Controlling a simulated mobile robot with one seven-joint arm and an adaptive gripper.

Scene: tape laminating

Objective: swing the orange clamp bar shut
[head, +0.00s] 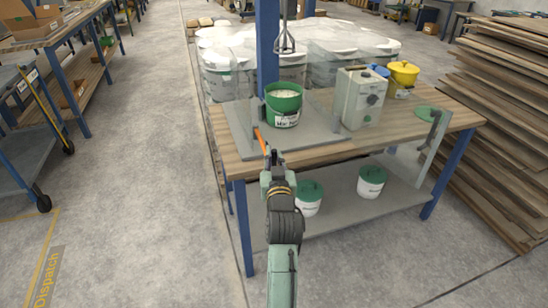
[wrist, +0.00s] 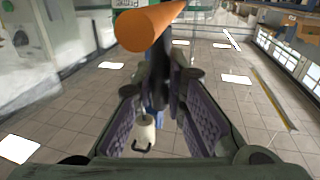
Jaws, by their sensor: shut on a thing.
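The orange clamp bar (head: 261,141) shows in the head view at the front left of the grey base plate (head: 322,141) on the workbench. It slants down toward my gripper (head: 269,162), which is at its near end. In the wrist view the bar (wrist: 147,29) crosses the top, its round end toward me. A green bucket (head: 284,107) with pale contents stands on the plate behind the bar, next to a blue post.
A pale canister (head: 362,98) and a yellow pot (head: 403,73) stand to the right on the bench (head: 452,117). Two white buckets with green lids sit on the lower shelf. Stacked boards (head: 509,90) are at the right.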

